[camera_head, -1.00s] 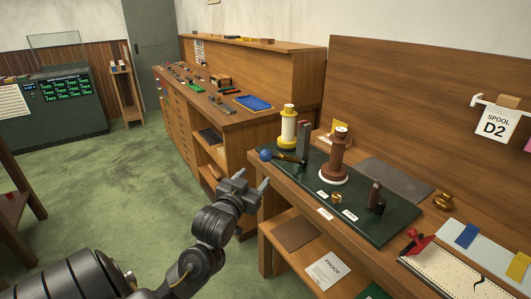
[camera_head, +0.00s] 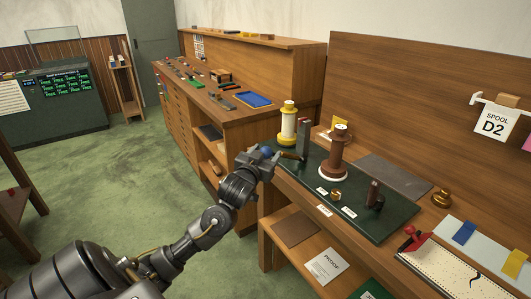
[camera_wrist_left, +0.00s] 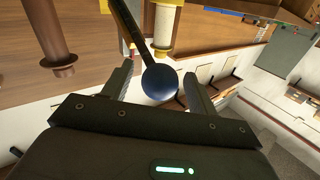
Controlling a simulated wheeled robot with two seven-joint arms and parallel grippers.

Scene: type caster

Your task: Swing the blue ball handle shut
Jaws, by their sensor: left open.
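The blue ball (camera_head: 267,152) sits on the end of a dark handle (camera_head: 290,156) at the left end of the green board (camera_head: 372,218). In the left wrist view the blue ball (camera_wrist_left: 160,82) lies between the two fingers, with the dark handle (camera_wrist_left: 128,27) running up from it. My left gripper (camera_head: 268,157) is open, its fingers on either side of the ball; I cannot tell whether either touches it. A grey upright post (camera_head: 303,137) stands by the handle's other end. My right gripper is not in view.
A yellow-and-white spool (camera_head: 288,123) stands behind the handle, and a brown spool (camera_head: 335,152) stands to its right. A brass knob (camera_head: 441,199) and a red clamp (camera_head: 416,238) lie further right. The green floor (camera_head: 130,190) at left is clear.

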